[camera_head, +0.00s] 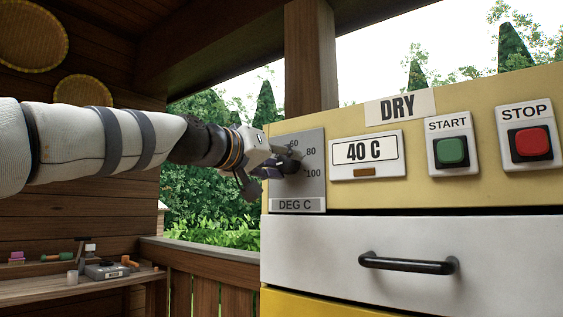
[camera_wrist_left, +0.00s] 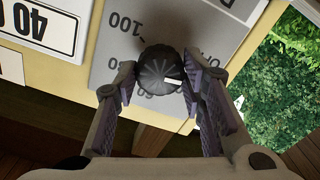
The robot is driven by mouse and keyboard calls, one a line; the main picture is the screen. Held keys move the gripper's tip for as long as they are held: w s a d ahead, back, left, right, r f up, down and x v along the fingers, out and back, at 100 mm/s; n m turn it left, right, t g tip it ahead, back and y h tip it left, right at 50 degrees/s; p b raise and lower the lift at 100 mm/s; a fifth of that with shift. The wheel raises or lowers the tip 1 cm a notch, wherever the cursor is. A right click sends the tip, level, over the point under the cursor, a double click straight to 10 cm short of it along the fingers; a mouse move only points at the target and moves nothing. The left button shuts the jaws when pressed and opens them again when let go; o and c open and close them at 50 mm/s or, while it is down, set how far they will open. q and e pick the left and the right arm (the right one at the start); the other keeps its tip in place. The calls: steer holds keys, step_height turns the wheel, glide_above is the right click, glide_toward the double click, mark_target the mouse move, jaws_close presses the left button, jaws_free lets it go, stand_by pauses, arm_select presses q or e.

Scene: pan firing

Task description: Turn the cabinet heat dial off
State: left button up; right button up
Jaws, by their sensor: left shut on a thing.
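The heat dial (camera_wrist_left: 161,70) is a round black ribbed knob with a white pointer mark. It sits on a grey plate (camera_head: 312,187) labelled DEG C at the left end of the yellow cabinet front. In the head view the dial (camera_head: 292,167) is partly covered by my left gripper (camera_head: 277,167). In the left wrist view my left gripper (camera_wrist_left: 157,88) has one finger on each side of the dial and is shut on it. The white mark points toward the lower right of that view, near the right finger. Some scale figures are hidden. My right gripper is not in view.
The cabinet (camera_head: 440,98) carries a 40 C display (camera_head: 366,152), a green START button (camera_head: 451,151) and a red STOP button (camera_head: 531,141). Below is a white drawer with a black handle (camera_head: 408,263). A wooden shelf (camera_head: 75,286) with small items stands at the lower left.

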arm_select(q)
steer(key=shift+n, duration=2)
steer(key=o, duration=1.1)
steer(key=shift+d, duration=0.1)
steer(key=shift+o, duration=0.2)
steer(key=v, duration=0.7)
steer(key=shift+s, duration=0.15)
